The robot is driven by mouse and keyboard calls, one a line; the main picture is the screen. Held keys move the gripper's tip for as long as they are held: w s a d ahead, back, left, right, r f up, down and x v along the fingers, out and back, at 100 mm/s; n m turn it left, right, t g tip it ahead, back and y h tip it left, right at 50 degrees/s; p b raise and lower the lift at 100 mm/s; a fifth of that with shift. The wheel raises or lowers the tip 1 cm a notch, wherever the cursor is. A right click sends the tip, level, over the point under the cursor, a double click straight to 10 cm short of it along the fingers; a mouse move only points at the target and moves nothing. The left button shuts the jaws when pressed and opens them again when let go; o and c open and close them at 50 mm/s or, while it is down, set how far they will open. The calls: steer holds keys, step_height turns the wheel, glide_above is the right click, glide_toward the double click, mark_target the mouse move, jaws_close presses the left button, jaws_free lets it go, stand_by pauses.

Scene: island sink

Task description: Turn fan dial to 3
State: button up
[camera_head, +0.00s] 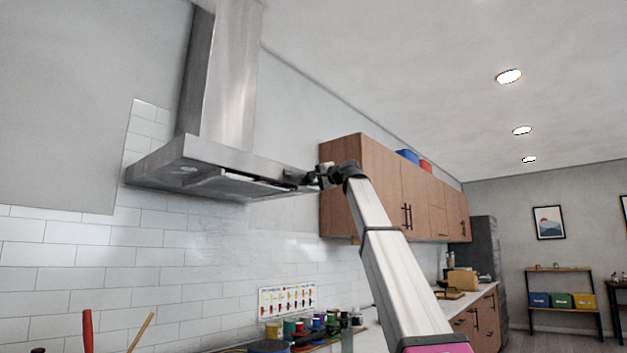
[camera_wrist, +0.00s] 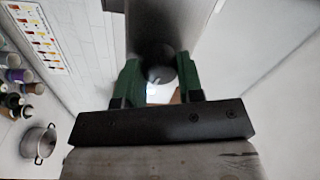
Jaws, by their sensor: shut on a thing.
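The steel range hood (camera_head: 222,80) hangs on the tiled wall in the head view. My gripper (camera_head: 315,178) is at the right end of the hood's front edge. In the wrist view my gripper (camera_wrist: 158,82) has its two green fingers on either side of a dark round dial (camera_wrist: 160,62) on the hood's front edge (camera_wrist: 150,18). The gripper is shut on the dial. The dial's markings and pointer do not show, so its setting cannot be read. In the head view the gripper hides the dial.
Wooden wall cabinets (camera_head: 375,190) stand close to the right of my gripper. Below are jars (camera_head: 318,325) and a spice chart (camera_head: 287,299). A metal pot (camera_wrist: 38,143) shows low on the left in the wrist view. Space in front of the hood is clear.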

steer(key=m, duration=0.5)
steer(key=shift+m, duration=0.3)
steer(key=shift+m, duration=0.3)
steer(key=o, duration=0.9)
steer(key=v, duration=1.1)
steer(key=shift+a, duration=0.1)
